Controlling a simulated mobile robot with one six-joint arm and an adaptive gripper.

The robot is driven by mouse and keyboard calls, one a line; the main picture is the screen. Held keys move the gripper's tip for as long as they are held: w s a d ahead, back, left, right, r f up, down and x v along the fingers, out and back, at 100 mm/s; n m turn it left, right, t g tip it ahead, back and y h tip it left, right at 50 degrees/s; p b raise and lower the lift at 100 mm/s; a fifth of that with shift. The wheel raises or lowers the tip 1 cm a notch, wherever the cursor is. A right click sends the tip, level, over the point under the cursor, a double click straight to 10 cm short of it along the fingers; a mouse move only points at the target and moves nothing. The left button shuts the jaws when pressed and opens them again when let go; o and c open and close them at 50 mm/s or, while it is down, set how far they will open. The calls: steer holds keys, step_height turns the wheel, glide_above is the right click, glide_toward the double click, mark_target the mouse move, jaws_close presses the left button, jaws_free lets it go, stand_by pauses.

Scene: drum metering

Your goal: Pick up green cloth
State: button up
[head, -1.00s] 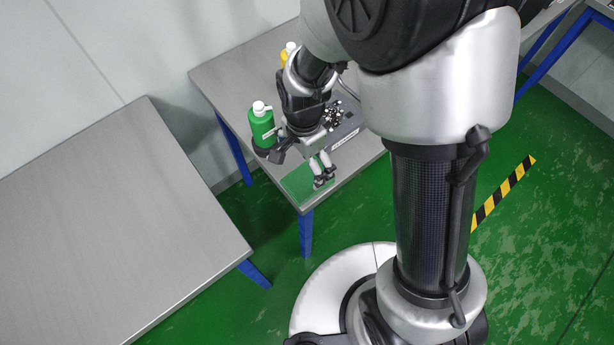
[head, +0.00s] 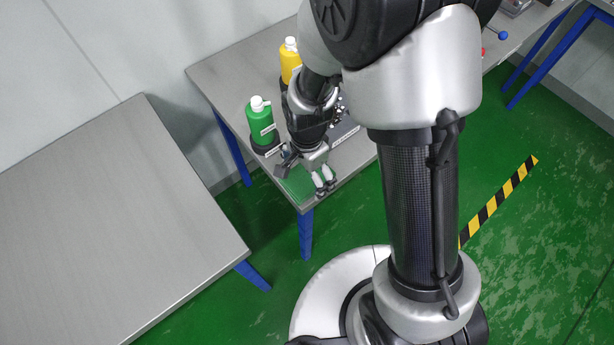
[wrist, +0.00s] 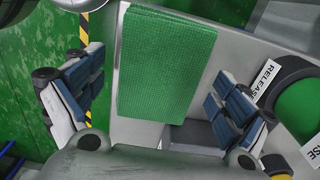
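The green cloth (wrist: 165,65) lies flat and folded on the metal table, near its front corner. In the head view the cloth (head: 297,186) shows partly, with my gripper over it. My gripper (wrist: 150,95) is open in the wrist view, with one finger on each side of the cloth and nothing between the pads held. In the head view my gripper (head: 324,183) is low over the table corner. I cannot tell whether the fingertips touch the table.
A green bottle (head: 261,122) with a white cap stands in a dark holder left of my gripper. A yellow bottle (head: 290,62) stands behind it. A grey box (head: 344,130) lies beside my arm. A bare table (head: 100,220) is at left.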

mark_target(307, 176)
steer(key=c, duration=0.9)
step_height(307, 176, up, 20)
steer(key=p, duration=0.6)
steer(key=shift+p, duration=0.35)
